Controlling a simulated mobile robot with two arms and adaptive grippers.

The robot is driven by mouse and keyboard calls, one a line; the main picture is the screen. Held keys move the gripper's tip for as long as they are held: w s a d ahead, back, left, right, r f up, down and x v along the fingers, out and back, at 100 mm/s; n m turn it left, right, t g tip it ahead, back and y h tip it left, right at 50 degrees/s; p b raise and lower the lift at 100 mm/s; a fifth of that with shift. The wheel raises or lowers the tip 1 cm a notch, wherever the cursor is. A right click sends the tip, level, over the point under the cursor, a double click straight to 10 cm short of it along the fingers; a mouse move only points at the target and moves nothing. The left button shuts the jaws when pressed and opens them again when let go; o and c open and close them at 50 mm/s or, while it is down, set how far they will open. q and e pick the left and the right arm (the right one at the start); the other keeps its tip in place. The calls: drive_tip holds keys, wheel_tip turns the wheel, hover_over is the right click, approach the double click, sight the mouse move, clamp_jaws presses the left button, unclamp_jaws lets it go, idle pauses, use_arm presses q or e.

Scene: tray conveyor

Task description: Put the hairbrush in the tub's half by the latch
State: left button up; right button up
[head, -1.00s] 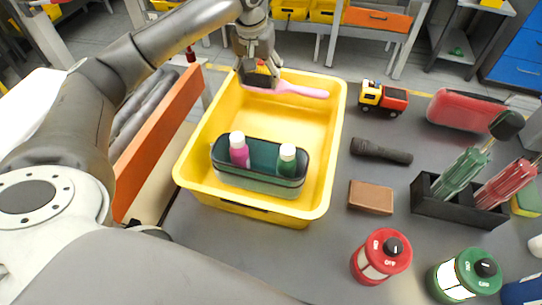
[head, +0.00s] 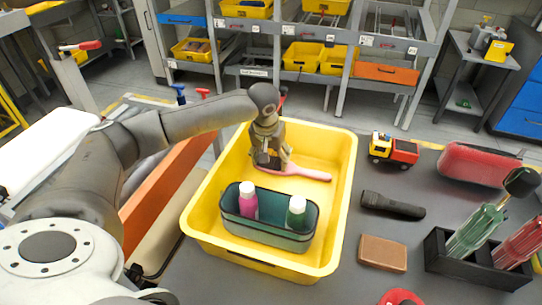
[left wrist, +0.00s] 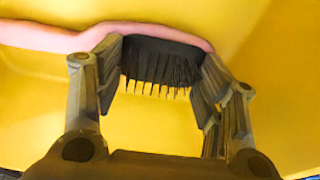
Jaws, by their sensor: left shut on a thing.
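The yellow tub (head: 341,205) stands on the grey table. A teal caddy (head: 262,238) with a pink bottle and a green bottle fills its near half. My left gripper (head: 272,163) is shut on the pink hairbrush (head: 314,175) by its head, inside the tub's far half, behind the caddy. The handle points right. In the left wrist view the fingers (left wrist: 162,75) sit on both sides of the black bristled head (left wrist: 165,58), with yellow tub behind. I cannot tell whether the brush touches the floor, nor make out the latch clearly. My right gripper is not in view.
Right of the tub lie a toy truck (head: 393,150), a black flashlight (head: 392,205), a brown block (head: 383,253) and a red case (head: 488,164). A black holder (head: 465,265) with brushes stands farther right. An orange panel (head: 165,180) runs left of the tub.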

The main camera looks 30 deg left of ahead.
use_arm(q)
drive_tip(key=o, duration=1)
drive_tip(key=shift+f, duration=0.1)
drive_tip(key=v, duration=1.2)
